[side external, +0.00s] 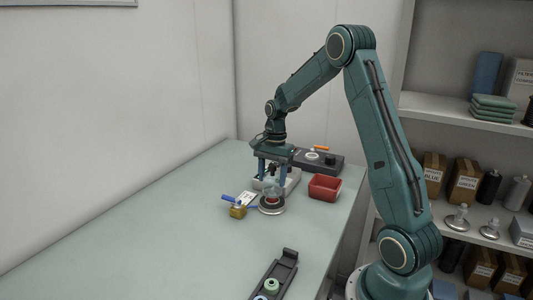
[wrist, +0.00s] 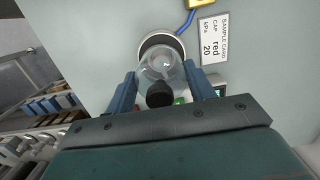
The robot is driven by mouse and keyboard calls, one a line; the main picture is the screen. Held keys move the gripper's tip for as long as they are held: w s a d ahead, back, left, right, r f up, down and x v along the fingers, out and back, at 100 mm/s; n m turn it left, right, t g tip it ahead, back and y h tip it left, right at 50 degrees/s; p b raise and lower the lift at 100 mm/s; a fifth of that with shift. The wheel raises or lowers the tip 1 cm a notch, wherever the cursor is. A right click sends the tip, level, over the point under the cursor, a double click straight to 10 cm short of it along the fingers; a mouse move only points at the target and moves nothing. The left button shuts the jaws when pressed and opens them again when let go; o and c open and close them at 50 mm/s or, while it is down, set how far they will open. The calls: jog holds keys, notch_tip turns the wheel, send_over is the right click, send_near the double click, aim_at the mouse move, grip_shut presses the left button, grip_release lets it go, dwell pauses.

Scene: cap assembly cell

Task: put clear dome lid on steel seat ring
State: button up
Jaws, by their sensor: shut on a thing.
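The clear dome lid (wrist: 160,70) is between the two blue fingers of my gripper (wrist: 161,76), with a black knob (wrist: 158,96) in front of it. My gripper (side external: 273,177) is shut on the lid and points down. In the side view the lid (side external: 271,191) shows faintly, right over the steel seat ring (side external: 271,208). The seat ring (wrist: 146,44), dark with a pale rim, is partly covered by the lid in the wrist view. A touch of red shows through the lid. I cannot tell whether lid and ring touch.
A brass block (side external: 238,211) with a blue handle or cable and a sample card (side external: 247,199) reading "red 20" lie left of the ring. A red bin (side external: 325,188) and dark device (side external: 320,161) stand behind right. A tray (side external: 284,269) lies in front. The table's left is clear.

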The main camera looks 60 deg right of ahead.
aim_at(272, 166)
jog(key=shift+f, duration=0.2)
dwell(0.5)
jog(key=shift+f, duration=0.7)
jog(key=shift+f, duration=0.65)
dwell(1.1)
jog(key=o, duration=1.1)
jog(key=shift+c, duration=0.2)
jog(key=shift+r, duration=0.2)
jog(key=shift+r, duration=3.3)
